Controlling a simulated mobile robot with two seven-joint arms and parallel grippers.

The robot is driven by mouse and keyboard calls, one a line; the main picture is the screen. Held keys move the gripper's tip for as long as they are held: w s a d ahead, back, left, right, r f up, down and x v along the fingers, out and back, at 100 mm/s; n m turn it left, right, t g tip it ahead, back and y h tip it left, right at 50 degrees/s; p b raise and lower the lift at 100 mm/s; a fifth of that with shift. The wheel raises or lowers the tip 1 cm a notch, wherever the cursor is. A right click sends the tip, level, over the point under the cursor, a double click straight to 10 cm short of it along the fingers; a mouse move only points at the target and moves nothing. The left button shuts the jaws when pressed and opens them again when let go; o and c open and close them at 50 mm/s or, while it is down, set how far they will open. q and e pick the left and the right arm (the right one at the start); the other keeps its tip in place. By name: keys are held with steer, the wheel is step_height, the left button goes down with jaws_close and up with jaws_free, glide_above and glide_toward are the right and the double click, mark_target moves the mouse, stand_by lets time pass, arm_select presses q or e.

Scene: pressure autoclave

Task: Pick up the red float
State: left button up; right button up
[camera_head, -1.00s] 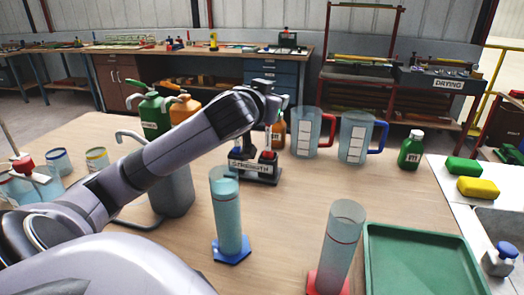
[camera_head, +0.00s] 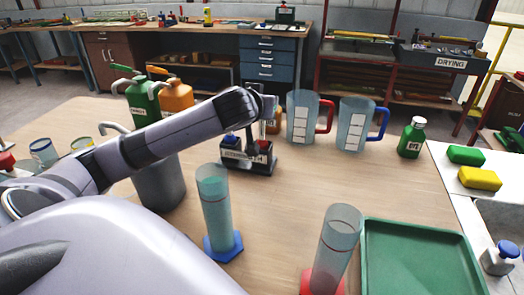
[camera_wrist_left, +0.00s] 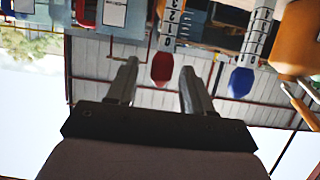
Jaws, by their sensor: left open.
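The red float (camera_wrist_left: 162,68) has a numbered stem and shows between the two open fingers of my left gripper (camera_wrist_left: 158,88) in the left wrist view, which looks upside down. A clear gap shows on both sides of it. A blue float (camera_wrist_left: 242,80) with a similar stem is to the right, outside the fingers. In the head view my left gripper (camera_head: 268,104) is above and behind the dark labelled stand (camera_head: 247,158), which has blue and red parts on top. My own wrist hides part of the fingers there. My right gripper is not in view.
Two jugs (camera_head: 302,118) and a green bottle (camera_head: 412,138) stand right of the stand. A blue-based cylinder (camera_head: 217,212) and a red-based cylinder (camera_head: 334,250) stand in front. Green and orange canisters (camera_head: 144,106) are behind my arm. A green tray (camera_head: 415,262) is at right.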

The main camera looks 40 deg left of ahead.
arm_select(q)
steer(key=shift+w+a+f, duration=0.25)
steer(key=shift+w, duration=0.3)
steer(key=shift+c, duration=0.3)
jaws_close()
